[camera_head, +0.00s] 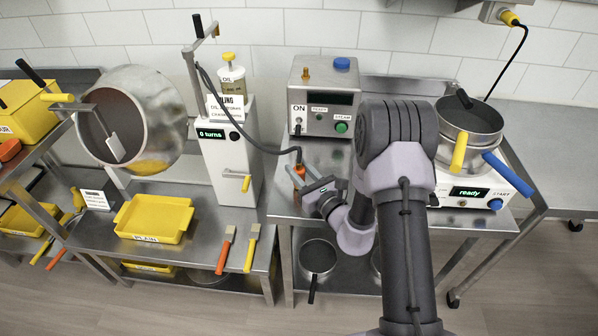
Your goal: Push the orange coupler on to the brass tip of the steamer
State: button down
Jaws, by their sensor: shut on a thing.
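The orange coupler (300,170) is at the end of a black hose (255,143) that runs down from the tall white oil unit. My gripper (304,178) is shut on the coupler, just above the steel table in front of the steamer. The steamer (322,98) is a steel box with a blue cap, a green button and ON, READY and STEAM labels. Its brass tip (306,74) stands upright on top at the left. The coupler is apart from the tip, lower and nearer to me. The fingers partly hide the coupler.
The white oil unit (228,165) with a crank stands left of the steamer. A steel pot (470,122) with yellow and blue handles sits on a hot plate at the right. A tilted steel drum (150,110) and a yellow tray (154,218) are at the left.

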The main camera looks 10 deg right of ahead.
aim_at(299, 162)
notch_tip(299, 162, up, 3)
jog(key=shift+r+p, duration=0.1)
jog(key=shift+p, duration=0.6)
jog(key=a+r+p+v, duration=0.1)
jog(key=v, duration=1.5)
jog(key=shift+s+r+p, duration=0.15)
jog(key=shift+s+p, duration=0.1)
jog(key=shift+p, duration=0.05)
jog(key=shift+a, duration=0.1)
jog(key=c, duration=1.9)
grip_release()
grip_shut()
jog(key=shift+w, duration=0.1)
